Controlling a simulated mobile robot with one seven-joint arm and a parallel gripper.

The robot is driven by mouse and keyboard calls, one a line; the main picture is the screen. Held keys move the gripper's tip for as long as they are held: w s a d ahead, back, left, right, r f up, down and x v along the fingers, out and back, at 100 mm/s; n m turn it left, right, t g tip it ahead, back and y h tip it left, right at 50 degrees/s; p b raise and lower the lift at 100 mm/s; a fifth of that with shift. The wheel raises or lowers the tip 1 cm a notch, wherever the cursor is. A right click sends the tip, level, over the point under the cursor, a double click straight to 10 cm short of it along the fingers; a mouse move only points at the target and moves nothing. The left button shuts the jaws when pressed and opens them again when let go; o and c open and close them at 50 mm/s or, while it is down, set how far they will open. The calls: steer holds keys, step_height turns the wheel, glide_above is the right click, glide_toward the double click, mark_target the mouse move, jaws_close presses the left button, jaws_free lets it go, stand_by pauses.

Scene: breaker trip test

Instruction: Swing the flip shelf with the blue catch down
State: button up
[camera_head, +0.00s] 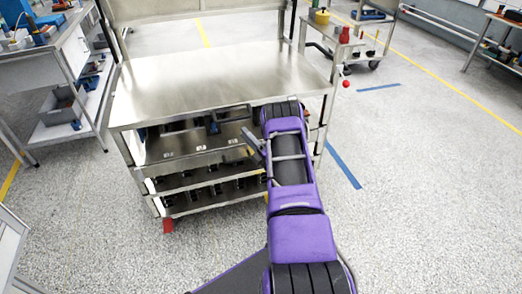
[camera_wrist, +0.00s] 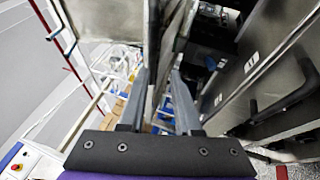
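A steel trolley with a flat top plate (camera_head: 215,80) stands in front of me in the head view. I cannot tell for certain which of its panels is the flip shelf, and I cannot make out the blue catch. A steel panel (camera_wrist: 171,30), seen nearly edge-on, stands just beyond and between the fingertips. I cannot tell whether they touch it.
Under the top are lower shelves (camera_head: 192,148) with dark parts. Dark bar handles (camera_wrist: 285,95) on grey fronts lie close at the right in the wrist view. A bench (camera_head: 62,45) stands at the left, another trolley (camera_head: 345,40) behind.

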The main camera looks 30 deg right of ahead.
steer(key=v, duration=0.9)
steer(key=shift+s, duration=0.3)
stand_by(0.4)
